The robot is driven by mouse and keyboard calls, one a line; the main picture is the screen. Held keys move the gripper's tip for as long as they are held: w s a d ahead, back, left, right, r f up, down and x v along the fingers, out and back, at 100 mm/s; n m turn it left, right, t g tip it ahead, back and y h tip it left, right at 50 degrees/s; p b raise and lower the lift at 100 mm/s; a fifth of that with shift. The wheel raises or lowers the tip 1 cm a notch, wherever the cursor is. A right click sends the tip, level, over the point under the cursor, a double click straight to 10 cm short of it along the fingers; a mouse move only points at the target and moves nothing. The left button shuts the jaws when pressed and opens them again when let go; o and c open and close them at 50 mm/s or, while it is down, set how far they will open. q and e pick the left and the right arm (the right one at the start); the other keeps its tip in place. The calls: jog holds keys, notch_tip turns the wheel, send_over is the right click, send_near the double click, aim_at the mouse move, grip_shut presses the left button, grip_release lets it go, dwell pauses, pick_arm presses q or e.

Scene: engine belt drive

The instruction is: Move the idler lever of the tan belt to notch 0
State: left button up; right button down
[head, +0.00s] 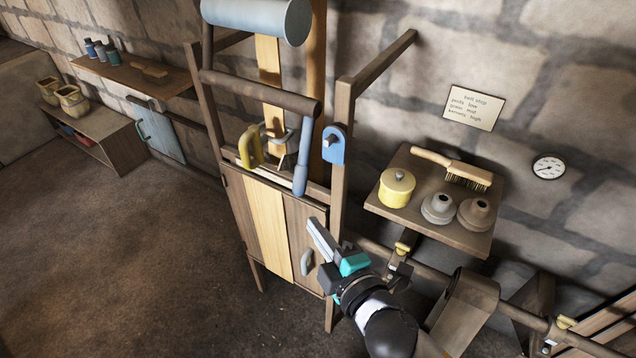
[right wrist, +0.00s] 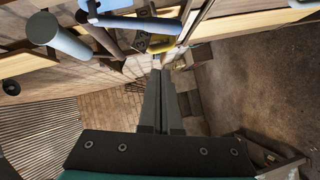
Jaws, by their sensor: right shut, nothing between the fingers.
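A pale tan belt (head: 269,65) runs down from the blue-grey drum (head: 260,18) at the top of the wooden frame. A blue plate (head: 334,146) with a dark peg is on the right post. My left gripper is out of view.
A cabinet (head: 235,205) with a grey handle (head: 307,262) fills the frame's lower part. A shelf (head: 450,230) at right holds a yellow pot (head: 396,187), a brush (head: 455,168) and two grey clay pieces. Floor at left is clear.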

jog(key=x, duration=0.7)
jog(key=d+x, duration=0.1)
jog(key=x, duration=0.3)
jog(key=shift+w+f, duration=0.3)
jog(key=shift+w, duration=0.25)
jog(key=shift+w+d+f, duration=0.2)
jog(key=shift+w+d, duration=0.1)
jog(key=shift+w, duration=0.2)
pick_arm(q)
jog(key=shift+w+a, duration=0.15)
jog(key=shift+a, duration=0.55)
pick_arm(e)
jog(key=shift+w, duration=0.15)
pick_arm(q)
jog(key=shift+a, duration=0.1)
pick_arm(e)
jog(key=shift+f, duration=0.1)
